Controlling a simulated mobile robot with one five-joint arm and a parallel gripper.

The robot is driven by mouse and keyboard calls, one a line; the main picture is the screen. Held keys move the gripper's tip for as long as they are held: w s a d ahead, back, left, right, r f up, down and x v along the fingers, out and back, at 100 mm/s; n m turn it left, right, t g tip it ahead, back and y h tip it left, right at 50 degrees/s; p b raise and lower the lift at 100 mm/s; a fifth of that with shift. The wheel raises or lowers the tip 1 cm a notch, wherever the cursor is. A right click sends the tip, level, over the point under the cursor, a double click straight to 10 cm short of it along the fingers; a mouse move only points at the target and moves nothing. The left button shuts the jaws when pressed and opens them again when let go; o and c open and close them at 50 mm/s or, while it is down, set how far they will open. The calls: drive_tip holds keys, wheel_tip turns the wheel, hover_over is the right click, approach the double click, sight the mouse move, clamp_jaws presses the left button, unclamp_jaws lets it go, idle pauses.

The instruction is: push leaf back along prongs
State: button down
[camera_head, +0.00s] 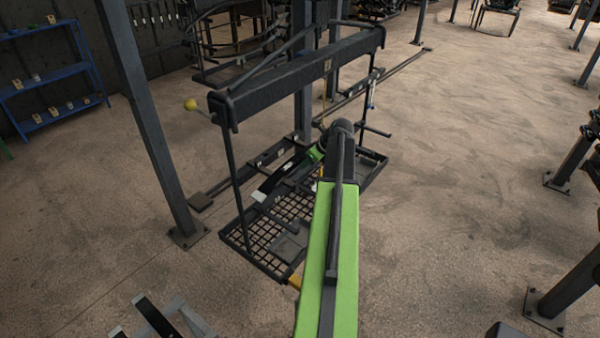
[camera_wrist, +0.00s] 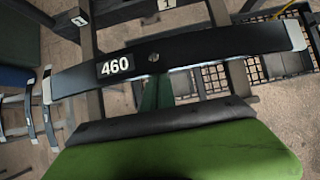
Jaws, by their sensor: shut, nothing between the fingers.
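A black, slightly curved leaf (camera_wrist: 200,53) with pale ends and a white "460" label lies across the wrist view. It sits across two grey prongs, a left one (camera_wrist: 88,42) and a right one (camera_wrist: 239,78). My gripper (camera_wrist: 157,88), narrow and dark green, is shut and empty. Its tip meets the leaf's near edge around the middle, though I cannot tell whether it touches. In the head view my gripper (camera_head: 317,153) shows bright green beside the dark leaf (camera_head: 275,179). My arm hides part of the rack there.
A hanging frame with a black beam (camera_head: 300,74) and a mesh tray (camera_head: 243,238) surrounds the work area. Steel posts (camera_head: 150,125) stand left. More leaves (camera_wrist: 48,122) hang at the wrist view's left. A blue shelf (camera_head: 50,85) stands far left.

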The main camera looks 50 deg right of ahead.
drive_tip(key=shift+w, duration=3.45)
drive_tip(key=s, duration=0.6)
